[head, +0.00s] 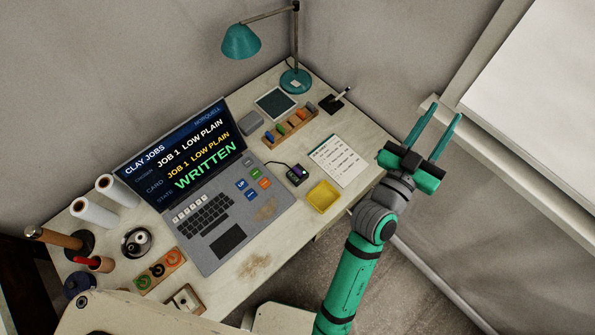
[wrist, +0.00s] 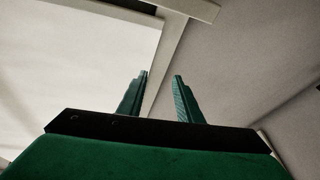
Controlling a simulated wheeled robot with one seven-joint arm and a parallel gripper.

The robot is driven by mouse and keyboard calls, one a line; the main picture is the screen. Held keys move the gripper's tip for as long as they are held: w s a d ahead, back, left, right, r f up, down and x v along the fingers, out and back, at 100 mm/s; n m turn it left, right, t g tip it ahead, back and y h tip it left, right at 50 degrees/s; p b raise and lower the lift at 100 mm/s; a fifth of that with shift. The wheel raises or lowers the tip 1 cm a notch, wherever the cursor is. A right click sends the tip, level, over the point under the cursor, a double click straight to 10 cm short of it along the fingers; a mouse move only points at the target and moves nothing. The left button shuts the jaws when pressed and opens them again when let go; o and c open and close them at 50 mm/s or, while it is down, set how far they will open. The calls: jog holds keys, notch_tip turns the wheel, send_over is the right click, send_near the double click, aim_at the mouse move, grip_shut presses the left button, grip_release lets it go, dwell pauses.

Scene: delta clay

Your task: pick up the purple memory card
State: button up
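A small purple piece, which looks like the purple memory card (head: 294,170), shows at the small black card reader (head: 298,178) on the desk, right of the laptop. It is too small to tell how far in it sits. My gripper (head: 446,110) is raised beyond the desk's right side, well away from the card. Its two green fingers are apart with nothing between them. In the wrist view my gripper (wrist: 160,75) is also open and empty, facing wall and a white panel; no card shows there.
A yellow tray (head: 324,196) and a paper list (head: 340,160) lie near the reader. A wooden rack (head: 290,128) of coloured pieces stands behind. The open laptop (head: 205,190) reads "WRITTEN". A teal lamp (head: 241,42) stands at the back; a white ledge (head: 480,125) is right of my gripper.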

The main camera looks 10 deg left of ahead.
jog(key=w+d+r+m+g+h, duration=0.3)
jog(key=d+r+m+g+h, duration=0.2)
jog(key=d+r+m+h, duration=0.4)
jog(key=m+g+y, duration=1.3)
jog(key=g+y, duration=0.2)
jog(key=y, duration=0.3)
send_near(297, 170)
notch_tip(297, 170, down, 8)
jog(key=shift+s+f, duration=0.15)
jog(key=shift+c, duration=0.3)
